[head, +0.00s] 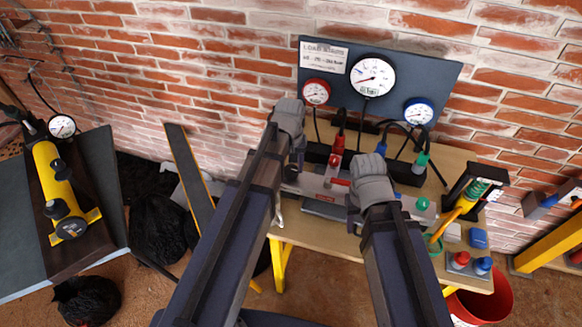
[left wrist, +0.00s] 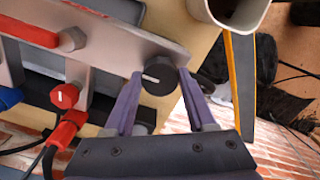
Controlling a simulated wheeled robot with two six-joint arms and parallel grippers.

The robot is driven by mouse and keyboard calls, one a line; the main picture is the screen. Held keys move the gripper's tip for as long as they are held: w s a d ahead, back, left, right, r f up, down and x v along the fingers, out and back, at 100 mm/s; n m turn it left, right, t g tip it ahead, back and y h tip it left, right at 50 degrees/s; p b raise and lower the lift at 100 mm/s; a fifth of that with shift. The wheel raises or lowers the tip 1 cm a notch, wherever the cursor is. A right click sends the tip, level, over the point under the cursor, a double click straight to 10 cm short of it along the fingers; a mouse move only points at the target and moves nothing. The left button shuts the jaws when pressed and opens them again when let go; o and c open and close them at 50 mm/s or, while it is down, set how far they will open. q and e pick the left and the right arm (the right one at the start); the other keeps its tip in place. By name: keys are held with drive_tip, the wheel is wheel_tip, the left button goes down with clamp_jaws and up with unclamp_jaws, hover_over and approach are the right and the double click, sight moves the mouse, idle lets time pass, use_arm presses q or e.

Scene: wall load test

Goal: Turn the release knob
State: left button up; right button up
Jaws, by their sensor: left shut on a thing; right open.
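The release knob (left wrist: 158,78) is a round black knob with a white pointer line, on the end of a silver plate (left wrist: 125,45) in the left wrist view. My left gripper (left wrist: 157,88) has one purple finger on each side of the knob and is shut on it. The pointer line lies nearly level in that view. In the head view the silver plate (head: 318,185) lies on the bench between my arms, and my left arm hides much of the knob area. My right gripper (head: 354,196) is open near the plate's right part; its fingers are mostly hidden.
A dark gauge board (head: 430,67) with three dials stands behind the wooden bench (head: 455,160). Red, blue and green hose fittings are close to my right gripper. A yellow cylinder (head: 46,172) sits on a stand at left; a red bucket (head: 497,298) stands at lower right.

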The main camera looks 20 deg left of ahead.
sight(291, 170)
idle(0.4)
use_arm(q)
drive_tip(key=o, duration=1.4)
drive_tip(key=shift+c, duration=0.2)
wheel_tip(291, 170, up, 8)
drive_tip(key=p, duration=0.8)
drive_tip(key=shift+f, duration=0.1)
